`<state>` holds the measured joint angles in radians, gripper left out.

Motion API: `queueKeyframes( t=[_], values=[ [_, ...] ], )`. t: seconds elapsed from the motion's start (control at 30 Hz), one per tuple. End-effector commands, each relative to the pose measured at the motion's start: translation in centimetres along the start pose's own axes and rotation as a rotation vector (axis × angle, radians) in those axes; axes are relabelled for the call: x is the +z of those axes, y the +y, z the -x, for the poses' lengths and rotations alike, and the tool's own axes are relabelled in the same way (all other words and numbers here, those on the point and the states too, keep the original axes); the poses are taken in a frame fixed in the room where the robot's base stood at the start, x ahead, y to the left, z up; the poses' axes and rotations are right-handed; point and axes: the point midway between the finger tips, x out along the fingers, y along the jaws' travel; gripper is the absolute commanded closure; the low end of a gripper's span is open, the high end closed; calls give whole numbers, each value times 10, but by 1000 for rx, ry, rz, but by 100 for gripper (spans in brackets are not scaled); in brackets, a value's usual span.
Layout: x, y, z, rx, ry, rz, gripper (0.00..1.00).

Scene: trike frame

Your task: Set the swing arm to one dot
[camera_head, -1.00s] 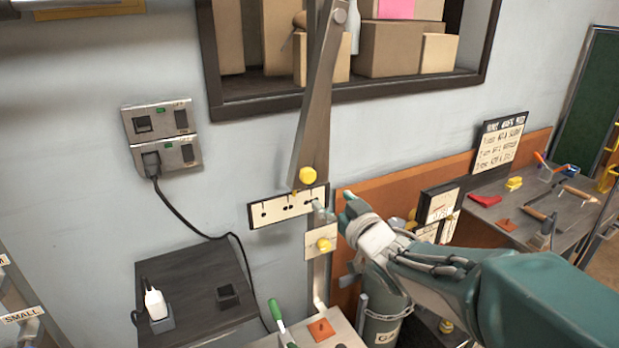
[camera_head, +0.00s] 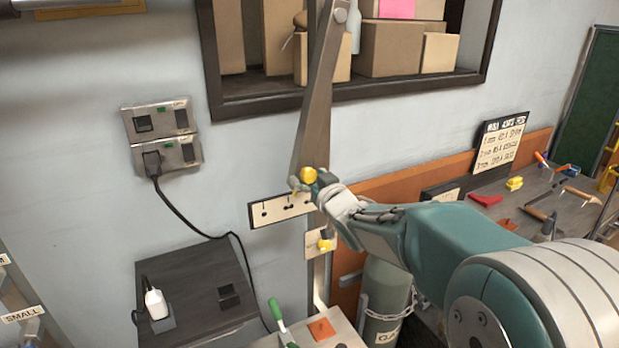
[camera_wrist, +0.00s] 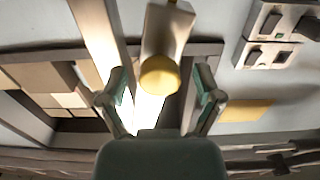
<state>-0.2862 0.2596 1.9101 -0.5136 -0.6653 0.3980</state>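The swing arm (camera_head: 318,105) is a long grey metal bar hanging from a pivot near the top, slightly tilted, with a yellow knob (camera_head: 309,174) at its lower end. The knob also shows in the wrist view (camera_wrist: 159,76). A cream dot plate (camera_head: 275,210) sits below the bar's lower end; its left mark is a single dot, and its right part is hidden by my gripper. The bar's end is over the middle-to-right part of the plate. My gripper (camera_head: 307,184) is at the knob. In the wrist view my gripper (camera_wrist: 160,88) is open, its fingers apart on either side of the knob.
A second yellow knob (camera_head: 325,244) is on a small plate just below. A wall shelf with boxes (camera_head: 402,48) is behind the bar. Wall sockets (camera_head: 166,153) are at left, above a dark bench (camera_head: 197,290). A grey cylinder (camera_head: 386,295) stands below my arm.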

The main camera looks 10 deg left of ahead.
Motion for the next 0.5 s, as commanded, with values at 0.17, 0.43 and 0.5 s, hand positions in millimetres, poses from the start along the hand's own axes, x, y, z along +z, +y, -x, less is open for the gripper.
queueKeyframes(
  t=[0.17, 0.43, 0.5],
  values=[
    [0, 0, 0, 0, 0, 0, 92],
    [-3, -10, -1, -3, 1, -22, 100],
    [-7, -21, -1, -4, 1, -58, 100]
  ],
)
